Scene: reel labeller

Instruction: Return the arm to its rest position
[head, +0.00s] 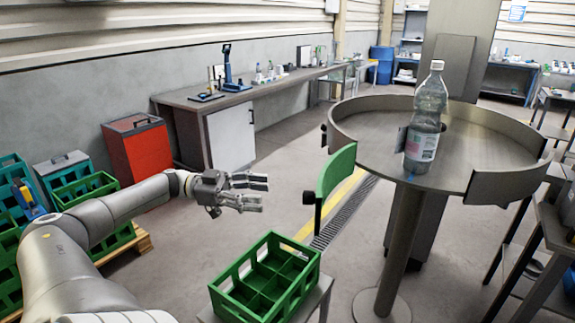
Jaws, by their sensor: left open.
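My left arm reaches in from the left, and its gripper (262,190) is open and empty. The gripper is in the air above the floor, up and to the left of the green crate (240,293). It is well apart from the round metal table (372,137). A clear plastic bottle (427,118) with a white cap and a label stands upright on that table. The crate has several compartments, and those I can see look empty. My right gripper does not show.
A curved green guard (335,175) sticks out at the table's left, just right of the gripper. Curved metal rails edge the table. A workbench (264,91) runs along the wall, with a red cabinet (140,150) beside it. More green crates (86,190) are stacked at the left. Open floor lies behind the gripper.

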